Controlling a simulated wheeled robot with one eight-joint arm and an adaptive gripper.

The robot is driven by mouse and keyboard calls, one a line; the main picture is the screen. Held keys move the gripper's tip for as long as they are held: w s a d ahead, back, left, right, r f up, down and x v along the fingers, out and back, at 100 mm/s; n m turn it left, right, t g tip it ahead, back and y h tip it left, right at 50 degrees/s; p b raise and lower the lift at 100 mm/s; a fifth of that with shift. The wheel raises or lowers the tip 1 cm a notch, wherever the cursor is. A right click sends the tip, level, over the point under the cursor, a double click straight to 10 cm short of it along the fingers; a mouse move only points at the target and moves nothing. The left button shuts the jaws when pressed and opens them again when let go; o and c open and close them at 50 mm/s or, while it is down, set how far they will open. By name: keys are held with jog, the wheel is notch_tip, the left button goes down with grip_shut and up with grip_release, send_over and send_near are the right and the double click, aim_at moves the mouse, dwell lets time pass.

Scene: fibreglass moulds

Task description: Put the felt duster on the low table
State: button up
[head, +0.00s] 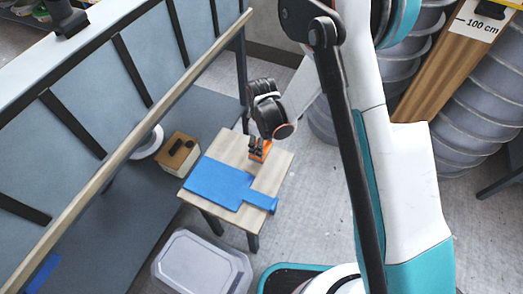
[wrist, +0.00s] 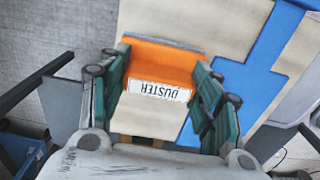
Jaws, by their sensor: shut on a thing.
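The felt duster (wrist: 165,62) is an orange block with a white label reading DUSTER, upside down in the wrist view. My gripper (wrist: 158,84) is shut on it, with green-padded fingers on either side. In the head view the small orange duster (head: 264,151) shows under my gripper (head: 256,148), over the back part of the low table. The low table (head: 273,172) has a pale wood top and dark legs; its top also fills much of the wrist view (wrist: 230,35). I cannot tell whether the duster touches the tabletop.
A flat blue patch (head: 220,182) covers much of the tabletop, its strip reaching the right edge. A wooden box (head: 178,152) stands left of the table. A lidded clear bin (head: 202,266) stands in front. Bare wood shows at the table's back and right.

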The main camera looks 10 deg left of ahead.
jog(key=shift+f+b, duration=0.7)
jog(key=shift+f, duration=1.25)
jog(key=shift+f, duration=0.15)
jog(key=o, duration=1.1)
notch_tip(320, 180, up, 12)
jog(key=p, duration=0.4)
